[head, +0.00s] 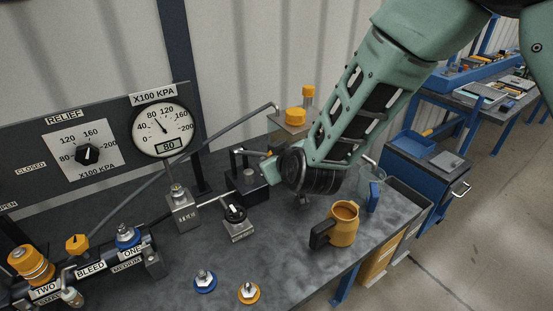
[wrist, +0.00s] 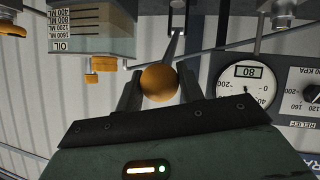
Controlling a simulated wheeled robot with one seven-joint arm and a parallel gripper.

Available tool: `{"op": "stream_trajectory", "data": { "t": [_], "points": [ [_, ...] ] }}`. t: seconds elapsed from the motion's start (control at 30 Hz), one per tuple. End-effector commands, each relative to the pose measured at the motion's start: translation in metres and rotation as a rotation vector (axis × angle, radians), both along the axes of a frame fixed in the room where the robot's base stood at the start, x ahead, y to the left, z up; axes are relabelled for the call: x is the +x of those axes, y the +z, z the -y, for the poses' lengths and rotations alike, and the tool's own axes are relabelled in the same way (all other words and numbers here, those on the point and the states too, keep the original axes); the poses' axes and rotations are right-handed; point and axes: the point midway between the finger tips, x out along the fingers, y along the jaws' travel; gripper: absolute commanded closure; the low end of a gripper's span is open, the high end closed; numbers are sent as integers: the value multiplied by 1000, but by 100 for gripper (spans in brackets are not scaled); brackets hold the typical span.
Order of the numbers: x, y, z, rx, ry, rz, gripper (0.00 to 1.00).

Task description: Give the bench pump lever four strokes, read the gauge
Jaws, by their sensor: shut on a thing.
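The pump lever's orange ball knob (wrist: 159,83) sits between my gripper's two dark fingers in the wrist view, with its grey rod (wrist: 177,45) running away behind it. My gripper (wrist: 159,92) is shut on this knob. In the head view the dark pump block (head: 249,187) stands on the bench, and my arm's wrist hides much of the lever and fingers. The gauge also shows in the wrist view (wrist: 232,105).
A relief dial (head: 87,154) is left of the gauge. An orange mug (head: 343,224) stands near the bench's front edge. Valves marked ONE, TWO and BLEED (head: 76,243) are at the lower left. Two loose couplers (head: 249,292) lie in front. An oil reservoir (wrist: 95,35) is close to my gripper.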

Motion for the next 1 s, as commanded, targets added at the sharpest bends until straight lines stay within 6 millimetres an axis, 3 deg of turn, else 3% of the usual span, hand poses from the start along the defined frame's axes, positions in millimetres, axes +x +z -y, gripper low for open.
{"op": "stream_trajectory", "data": {
  "t": [0.33,0.37,0.4,0.77,1.0],
  "points": [
    [2,4,-1,5,-1,11,100],
    [2,4,-1,5,-1,11,54],
    [2,4,-1,5,-1,11,43],
    [-1,3,0,2,0,5,42],
    [-28,16,10,2,1,7,42]
  ]
}}
